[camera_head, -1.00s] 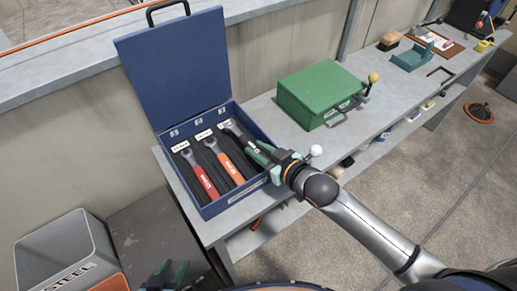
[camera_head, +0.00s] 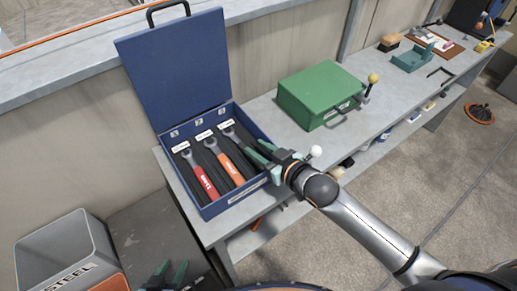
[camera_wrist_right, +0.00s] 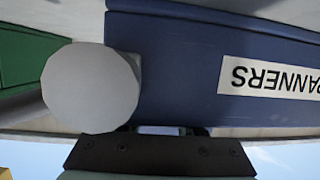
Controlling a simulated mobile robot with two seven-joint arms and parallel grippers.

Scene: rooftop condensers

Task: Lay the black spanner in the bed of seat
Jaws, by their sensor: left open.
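The open blue case (camera_head: 240,199) on the bench holds a dark bed with three labelled places; I cannot read the labels. The black spanner (camera_head: 231,133) lies in the rightmost place, its grey head by the white label (camera_head: 227,124) and its handle partly hidden by my right gripper. My right gripper (camera_head: 256,152) reaches over the case's right wall, its green fingers parted around the handle end. The wrist view shows the case's front with upside-down lettering (camera_wrist_right: 270,77), but not the spanner. My left gripper (camera_head: 165,272) is open and empty at the bottom, below the bench.
A red spanner (camera_head: 205,180) and an orange spanner (camera_head: 229,163) lie in the other places. A white knob (camera_head: 316,151) stands beside my right wrist. A green box (camera_head: 318,92) sits further right on the bench. A grey bin (camera_head: 62,250) stands lower left.

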